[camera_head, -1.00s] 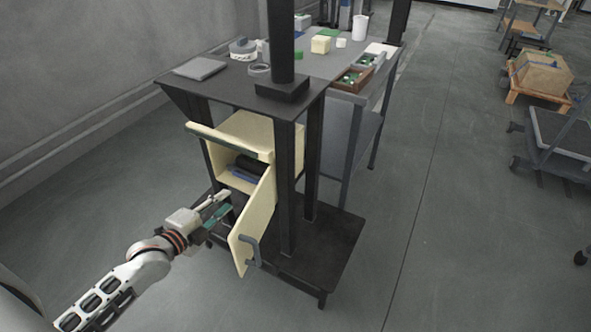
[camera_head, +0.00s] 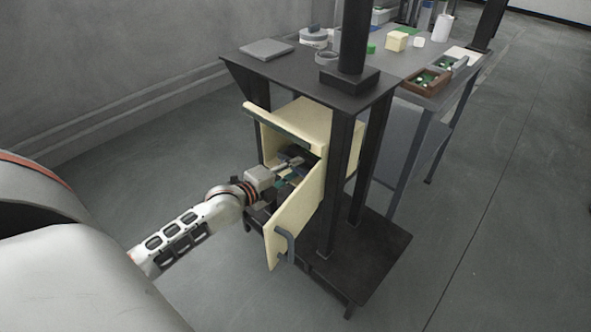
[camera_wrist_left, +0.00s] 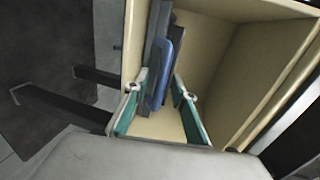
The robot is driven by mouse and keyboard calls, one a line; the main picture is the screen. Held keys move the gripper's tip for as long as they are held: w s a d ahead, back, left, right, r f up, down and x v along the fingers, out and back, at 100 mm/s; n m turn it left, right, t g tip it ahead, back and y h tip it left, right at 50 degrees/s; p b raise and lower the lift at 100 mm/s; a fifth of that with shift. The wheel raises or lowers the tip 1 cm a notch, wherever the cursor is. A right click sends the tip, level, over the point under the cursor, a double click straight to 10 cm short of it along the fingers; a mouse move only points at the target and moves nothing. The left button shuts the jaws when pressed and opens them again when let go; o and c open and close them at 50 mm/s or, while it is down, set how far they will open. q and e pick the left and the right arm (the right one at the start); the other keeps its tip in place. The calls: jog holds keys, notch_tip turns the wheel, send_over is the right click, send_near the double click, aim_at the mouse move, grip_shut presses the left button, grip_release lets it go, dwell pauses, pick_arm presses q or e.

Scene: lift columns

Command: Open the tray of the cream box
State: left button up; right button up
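The cream box (camera_head: 312,117) hangs under the dark table, with its door (camera_head: 299,222) swung open. Its inner wall (camera_wrist_left: 225,45) shows in the left wrist view. Inside is a dark tray (camera_wrist_left: 156,35) with a blue handle (camera_wrist_left: 167,62). My left gripper (camera_head: 290,172) reaches into the box's open front. In the left wrist view its two teal-padded fingers (camera_wrist_left: 158,103) are apart, with the blue handle between or just beyond them. I cannot tell whether they touch it. In the head view, the gripper partly hides the tray. My right gripper is not in view.
The open door with its grey handle (camera_head: 288,245) stands to the right of my left arm. A black post (camera_head: 341,185) stands beside the box. The tabletop (camera_head: 290,70) above holds several small items. Floor to the left is clear.

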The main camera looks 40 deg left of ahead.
pick_arm(q)
grip_shut()
jog(key=shift+s, duration=0.1)
jog(key=shift+s+r, duration=0.15)
jog(key=shift+s, duration=0.2)
jog(key=f+p+v, duration=0.1)
jog(key=p+v, duration=0.2)
jog(key=v, duration=0.4)
jog(key=f+p+v, duration=0.2)
jog(key=p+v, duration=0.1)
jog(key=v, duration=0.5)
jog(key=shift+s, duration=0.4)
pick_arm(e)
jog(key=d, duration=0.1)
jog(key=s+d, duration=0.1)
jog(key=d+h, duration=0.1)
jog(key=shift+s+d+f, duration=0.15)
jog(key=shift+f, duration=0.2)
pick_arm(q)
jog(key=shift+a+f, duration=0.15)
jog(key=shift+f, duration=0.05)
